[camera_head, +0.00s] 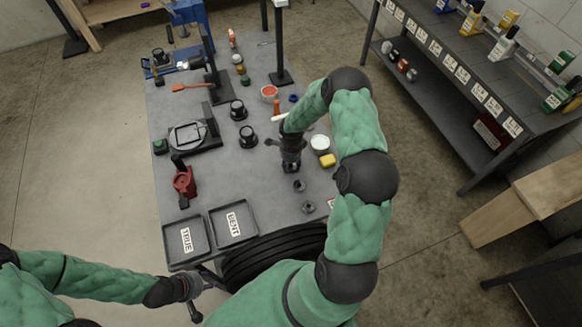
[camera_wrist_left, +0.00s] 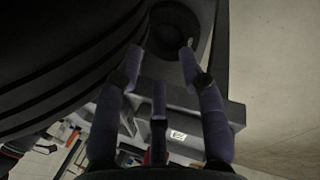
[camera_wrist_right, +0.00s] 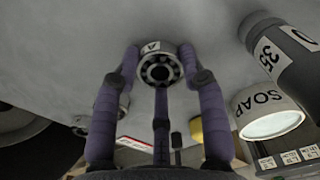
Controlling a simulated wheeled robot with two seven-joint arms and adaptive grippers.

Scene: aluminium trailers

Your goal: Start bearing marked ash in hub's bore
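A ball bearing (camera_wrist_right: 160,68) with a white tag that seems to read A sits between the fingertips of my right gripper (camera_wrist_right: 160,58). In the head view my right gripper (camera_head: 291,163) is low over the right part of the table. Its fingers look open around the bearing; contact is unclear. Two other bearings, a nearer one (camera_head: 308,206) and a farther one (camera_head: 299,185), lie closer to the table's front. Two black flanged parts that look like hubs (camera_head: 248,137) (camera_head: 237,110) stand mid-table. My left gripper (camera_head: 203,283) is open and empty by the table's front edge.
Trays marked TRUE (camera_head: 172,246) and BENT (camera_head: 215,216) lie front left. Black tyres (camera_head: 262,258) stand at the front edge. A yellow sponge (camera_head: 327,160) lies close by.

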